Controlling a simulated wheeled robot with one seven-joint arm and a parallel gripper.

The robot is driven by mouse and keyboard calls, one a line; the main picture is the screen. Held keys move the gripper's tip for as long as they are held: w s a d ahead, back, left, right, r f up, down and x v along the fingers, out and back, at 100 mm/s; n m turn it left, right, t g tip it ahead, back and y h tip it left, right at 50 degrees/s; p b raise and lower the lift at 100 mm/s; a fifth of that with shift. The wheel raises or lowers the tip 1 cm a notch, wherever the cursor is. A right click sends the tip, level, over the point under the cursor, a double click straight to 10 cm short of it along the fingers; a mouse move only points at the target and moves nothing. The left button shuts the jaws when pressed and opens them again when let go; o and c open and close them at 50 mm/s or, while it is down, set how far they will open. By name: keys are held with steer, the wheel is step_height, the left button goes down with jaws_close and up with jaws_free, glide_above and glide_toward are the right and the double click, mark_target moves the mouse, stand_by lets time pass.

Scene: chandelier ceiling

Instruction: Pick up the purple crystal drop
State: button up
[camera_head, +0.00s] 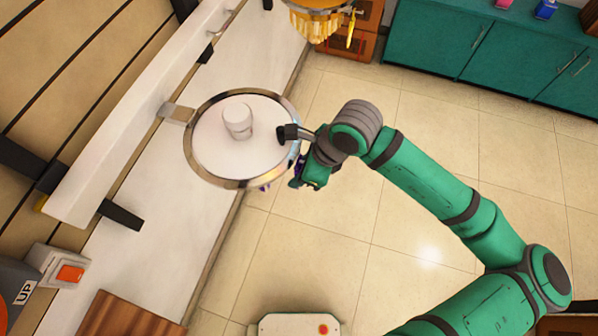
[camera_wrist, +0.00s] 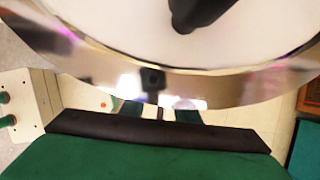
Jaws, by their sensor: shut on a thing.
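A round white chandelier plate with a shiny metal rim (camera_head: 190,160) is left of centre in the head view. Its rim (camera_wrist: 250,88) fills the upper part of the wrist view. My gripper (camera_head: 298,178) is at the plate's right edge, just below the rim. It is shut on the purple crystal drop (camera_head: 299,166), of which only a small dark purple piece shows beside the jaws. Another purple bit (camera_head: 265,187) shows under the lower rim, apart from the gripper. In the wrist view, the rim largely covers the fingertips, and the held drop cannot be made out.
A white cylinder (camera_head: 238,122) stands on the plate. A white beam (camera_head: 150,100) runs along the left. A golden chandelier (camera_head: 318,22) shows at the top. Green cabinets (camera_head: 490,45) stand at the upper right. The tiled floor is open.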

steer(key=shift+r, duration=0.65)
steer(key=s+d, duration=0.2)
steer(key=d, duration=0.6)
steer(key=s+d, duration=0.3)
steer(key=d, duration=0.6)
steer(key=shift+s, duration=0.3)
steer(key=shift+w+f, duration=0.1)
steer(key=shift+f, duration=0.05)
steer(key=w+a+f+n+g+h, duration=0.1)
steer(key=w+a+f+n, duration=0.4)
steer(key=f, duration=0.5)
steer(key=w+a+f+n+g+h, duration=0.2)
steer(key=a+f+n, duration=0.4)
steer(key=f+n, duration=0.3)
steer(key=w+a+f+n+g+h, duration=0.1)
steer(key=w+a+f+n, duration=0.5)
steer(key=f, duration=0.6)
steer(key=shift+w+n+g, duration=0.8)
steer(key=shift+g, duration=0.1)
